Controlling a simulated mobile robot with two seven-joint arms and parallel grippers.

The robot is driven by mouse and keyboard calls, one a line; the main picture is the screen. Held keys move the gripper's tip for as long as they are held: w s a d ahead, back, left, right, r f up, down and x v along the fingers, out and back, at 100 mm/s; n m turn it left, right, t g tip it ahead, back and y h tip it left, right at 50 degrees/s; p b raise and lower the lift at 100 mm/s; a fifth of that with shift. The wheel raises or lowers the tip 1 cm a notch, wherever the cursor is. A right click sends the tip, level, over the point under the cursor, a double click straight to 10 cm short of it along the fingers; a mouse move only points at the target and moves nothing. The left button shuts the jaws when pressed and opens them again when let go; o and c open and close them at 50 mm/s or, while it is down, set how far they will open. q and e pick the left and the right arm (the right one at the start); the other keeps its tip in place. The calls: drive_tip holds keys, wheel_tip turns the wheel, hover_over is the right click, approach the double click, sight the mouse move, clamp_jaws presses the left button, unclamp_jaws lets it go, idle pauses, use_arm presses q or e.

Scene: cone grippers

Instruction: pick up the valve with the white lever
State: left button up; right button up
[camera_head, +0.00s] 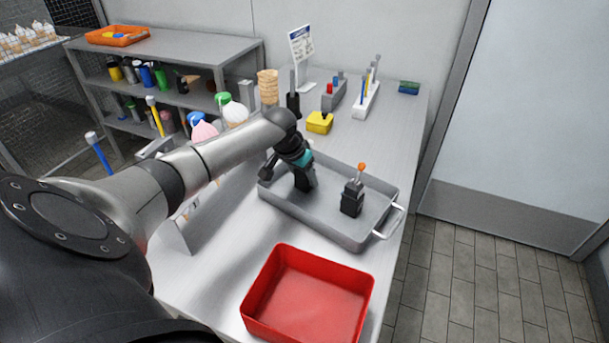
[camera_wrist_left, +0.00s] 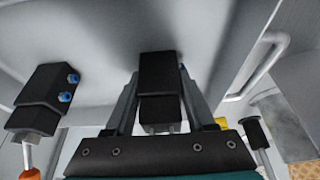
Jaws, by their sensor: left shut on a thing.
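My left gripper (camera_head: 304,182) reaches down into the grey metal tray (camera_head: 270,207) on the counter. It is shut on a black valve body (camera_wrist_left: 160,85), which sits between the fingers in the left wrist view. The lever of this held valve is hidden, so I cannot tell its colour. A second black valve with an orange-tipped lever (camera_head: 351,198) stands upright in the tray, to the right of the gripper. It also shows at the left in the left wrist view (camera_wrist_left: 45,95). My right gripper is not in view.
A red bin (camera_head: 270,325) stands in front of the tray. A yellow box (camera_head: 320,123), a black item with a grey stem (camera_head: 293,104) and a white holder (camera_head: 366,100) stand behind. Shelves (camera_head: 180,47) are at the back left.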

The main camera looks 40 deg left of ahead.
use_arm(q)
clamp_jaws()
